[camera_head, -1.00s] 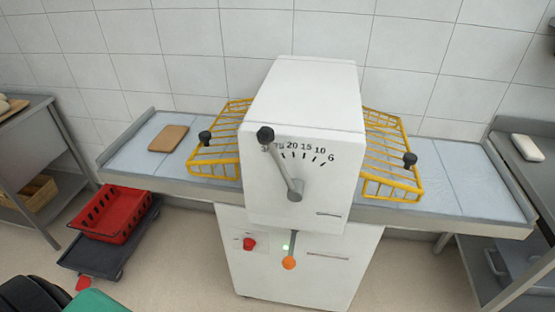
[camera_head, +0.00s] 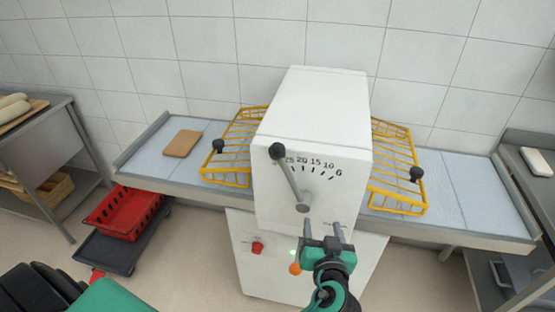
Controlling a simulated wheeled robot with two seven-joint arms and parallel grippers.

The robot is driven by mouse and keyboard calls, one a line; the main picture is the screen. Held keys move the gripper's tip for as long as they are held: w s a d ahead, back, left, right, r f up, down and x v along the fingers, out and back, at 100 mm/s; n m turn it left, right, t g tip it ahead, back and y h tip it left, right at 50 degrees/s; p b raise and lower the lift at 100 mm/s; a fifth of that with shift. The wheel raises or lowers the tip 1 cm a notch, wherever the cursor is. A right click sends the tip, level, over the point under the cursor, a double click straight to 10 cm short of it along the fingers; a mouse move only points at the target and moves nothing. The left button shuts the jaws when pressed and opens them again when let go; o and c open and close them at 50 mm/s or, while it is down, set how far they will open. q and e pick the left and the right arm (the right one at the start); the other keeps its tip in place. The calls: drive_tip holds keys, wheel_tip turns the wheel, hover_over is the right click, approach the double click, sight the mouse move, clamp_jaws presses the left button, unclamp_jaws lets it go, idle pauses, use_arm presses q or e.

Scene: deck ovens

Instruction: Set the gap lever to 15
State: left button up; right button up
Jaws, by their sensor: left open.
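The gap lever (camera_head: 290,180) is a grey arm with a black knob (camera_head: 277,151) on the front of the white machine (camera_head: 312,110). It tilts up and left from its pivot (camera_head: 303,206), with the knob at the high end of the scale, beside 25. The knob hides the leftmost marking. The dial numbers (camera_head: 315,163) 20, 15, 10 and 6 run rightward; 15 is right of the lever. My left gripper (camera_head: 324,227) is open and empty, below and right of the pivot, in front of the lower front. My right gripper is not seen.
Yellow wire guards (camera_head: 235,150) (camera_head: 398,170) with black knobs flank the machine above the belts. A red button (camera_head: 257,248) and an orange-knobbed lever (camera_head: 295,268) sit below. A wooden board (camera_head: 182,143) lies on the left belt. A red crate (camera_head: 125,212) stands on a dolly at left.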

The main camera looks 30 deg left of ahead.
sight(279, 157)
use_arm(q)
drive_tip(key=s+a+r+n+y, duration=0.2)
drive_tip(key=s+a+r+n, duration=0.1)
drive_tip(key=r, duration=0.4)
drive_tip(key=s+a+r+n+y, duration=0.2)
drive_tip(key=s+a+r+n, duration=0.1)
drive_tip(key=r, duration=0.5)
drive_tip(key=p+x, duration=0.6)
drive_tip(key=x, duration=0.6)
drive_tip(key=shift+f, duration=0.15)
drive_tip(key=shift+p+x, duration=0.4)
drive_tip(key=shift+x, duration=0.4)
drive_tip(key=shift+d+f, duration=0.1)
drive_tip(key=shift+f, duration=0.05)
drive_tip(key=shift+c, duration=0.3)
